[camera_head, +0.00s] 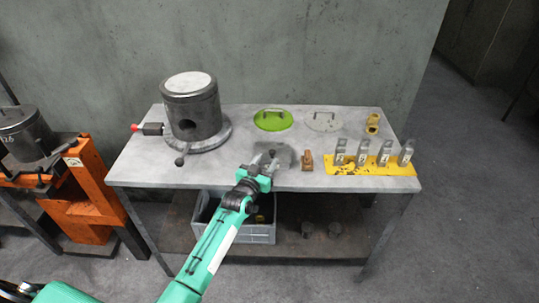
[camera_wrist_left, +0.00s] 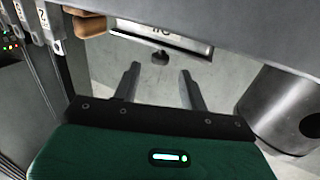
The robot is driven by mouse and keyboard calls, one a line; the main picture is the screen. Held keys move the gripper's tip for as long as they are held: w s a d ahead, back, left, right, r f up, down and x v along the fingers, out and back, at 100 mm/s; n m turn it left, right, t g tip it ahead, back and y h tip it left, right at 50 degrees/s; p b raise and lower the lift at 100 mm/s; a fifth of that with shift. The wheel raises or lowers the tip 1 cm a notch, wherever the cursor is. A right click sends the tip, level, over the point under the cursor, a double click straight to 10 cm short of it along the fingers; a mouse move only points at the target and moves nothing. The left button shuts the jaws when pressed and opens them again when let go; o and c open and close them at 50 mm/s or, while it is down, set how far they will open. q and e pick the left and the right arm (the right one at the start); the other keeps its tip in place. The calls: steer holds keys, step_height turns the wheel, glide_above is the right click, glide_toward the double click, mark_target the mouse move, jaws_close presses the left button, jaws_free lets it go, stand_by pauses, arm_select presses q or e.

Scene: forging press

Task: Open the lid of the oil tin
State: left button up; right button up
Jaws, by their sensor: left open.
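The oil tin (camera_head: 284,152) is a grey, low box on the table, partly hidden behind my left gripper in the head view. My left gripper (camera_head: 264,157) is open and empty, at the tin's near left side. In the left wrist view its two fingers (camera_wrist_left: 160,82) stand apart, with the knob beyond and between their tips. The right gripper is not in view.
A large dark cylinder (camera_head: 192,110) on a round base stands at the table's left. A yellow plate (camera_head: 350,169) with several numbered metal pieces is at right.

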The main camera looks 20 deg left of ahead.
mark_target(271, 154)
arm_select(q)
steer(key=shift+w+d, duration=0.2)
steer(key=shift+w, duration=1.55)
steer(key=shift+c, duration=0.2)
jaws_close()
